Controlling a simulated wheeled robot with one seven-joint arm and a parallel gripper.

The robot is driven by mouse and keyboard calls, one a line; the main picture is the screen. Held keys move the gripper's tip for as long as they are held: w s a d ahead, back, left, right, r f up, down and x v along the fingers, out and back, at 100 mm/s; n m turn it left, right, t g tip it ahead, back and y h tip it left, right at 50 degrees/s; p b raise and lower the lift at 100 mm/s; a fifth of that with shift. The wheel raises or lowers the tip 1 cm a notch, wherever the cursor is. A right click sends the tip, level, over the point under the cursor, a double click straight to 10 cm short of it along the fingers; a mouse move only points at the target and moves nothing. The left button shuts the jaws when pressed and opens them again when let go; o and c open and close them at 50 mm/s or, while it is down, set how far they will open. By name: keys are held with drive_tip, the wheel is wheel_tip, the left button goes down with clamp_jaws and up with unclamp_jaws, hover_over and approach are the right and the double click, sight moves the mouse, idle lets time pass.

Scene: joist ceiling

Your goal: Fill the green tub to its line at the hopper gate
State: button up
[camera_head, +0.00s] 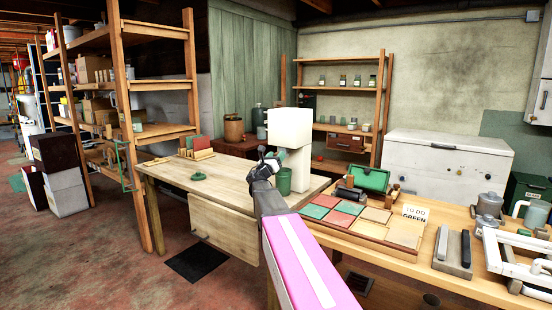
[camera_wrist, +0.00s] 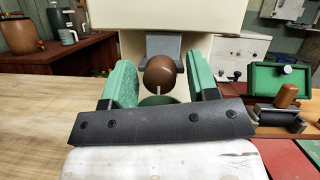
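The white hopper (camera_head: 290,128) stands on the wooden table, and its pale body fills the top of the wrist view (camera_wrist: 185,15). The green tub (camera_head: 284,183) sits below it; only part of its rim (camera_wrist: 158,100) shows in the wrist view. A round brown knob (camera_wrist: 160,76) is in front of a grey plate (camera_wrist: 163,45) on the hopper, above the tub. My gripper (camera_head: 270,160) is at the hopper's front, its green fingers open on either side of the knob with gaps showing. The tub's line and contents are hidden.
A flat green round piece (camera_head: 198,176) lies on the wooden table (camera_head: 168,171), whose left part is mostly clear. To the right, a bench holds coloured tiles (camera_head: 340,218), an open green box (camera_head: 370,180) and a grey block (camera_head: 452,250).

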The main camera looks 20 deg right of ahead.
drive_tip(key=c, duration=0.7)
drive_tip(key=shift+s+a, duration=0.6)
drive_tip(key=shift+a, duration=0.25)
drive_tip(key=o, duration=0.9)
drive_tip(key=shift+w+d, duration=0.1)
drive_tip(key=shift+o, duration=0.2)
drive_tip(key=v, duration=1.1)
